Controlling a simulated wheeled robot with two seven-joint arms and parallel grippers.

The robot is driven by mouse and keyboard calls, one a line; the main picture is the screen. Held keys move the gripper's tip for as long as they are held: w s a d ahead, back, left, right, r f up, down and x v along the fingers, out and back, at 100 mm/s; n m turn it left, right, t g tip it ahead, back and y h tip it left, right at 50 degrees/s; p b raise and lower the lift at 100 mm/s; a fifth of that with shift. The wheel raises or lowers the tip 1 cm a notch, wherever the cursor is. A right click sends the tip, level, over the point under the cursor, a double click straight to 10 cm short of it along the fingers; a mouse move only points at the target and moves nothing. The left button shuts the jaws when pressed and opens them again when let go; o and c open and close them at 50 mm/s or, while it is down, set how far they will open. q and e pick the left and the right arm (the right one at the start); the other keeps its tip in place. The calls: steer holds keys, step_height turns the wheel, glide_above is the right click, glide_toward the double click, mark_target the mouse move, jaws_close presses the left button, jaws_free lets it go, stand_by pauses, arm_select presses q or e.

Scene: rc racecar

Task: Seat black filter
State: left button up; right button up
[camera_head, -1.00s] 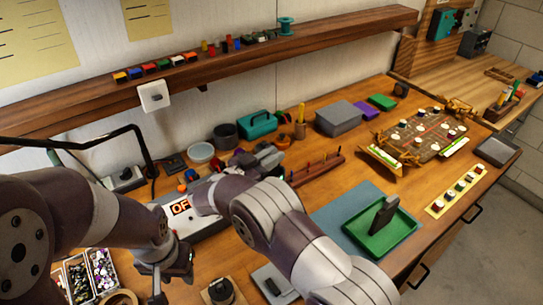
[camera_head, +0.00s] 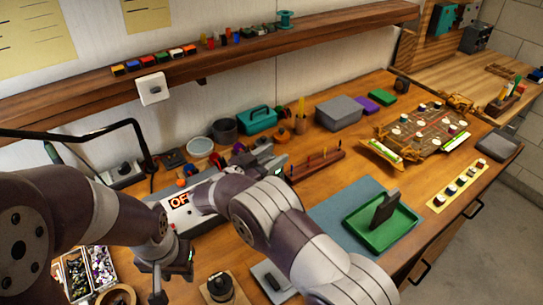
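I cannot tell for sure which part is the black filter; a small black round part (camera_head: 221,287) sits on a wooden block at the bottom centre. A dark upright piece (camera_head: 385,208) stands in a green tray (camera_head: 408,224) on the right. My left gripper (camera_head: 171,292) points down, left of the black round part, with its fingers apart and nothing visible between them.
Bins of small parts (camera_head: 88,268) and a tape ring (camera_head: 117,296) lie at lower left. A rack of pegs (camera_head: 318,163) and a grey box (camera_head: 339,112) stand at the back. Bare bench shows between them.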

steer(key=shift+f, duration=0.15)
arm_select(q)
steer(key=shift+a+f+b, duration=0.1)
steer(key=shift+f+b, duration=0.85)
arm_select(e)
steer(key=v, duration=0.7)
steer(key=shift+s+a, duration=0.15)
steer(key=shift+s, duration=0.05)
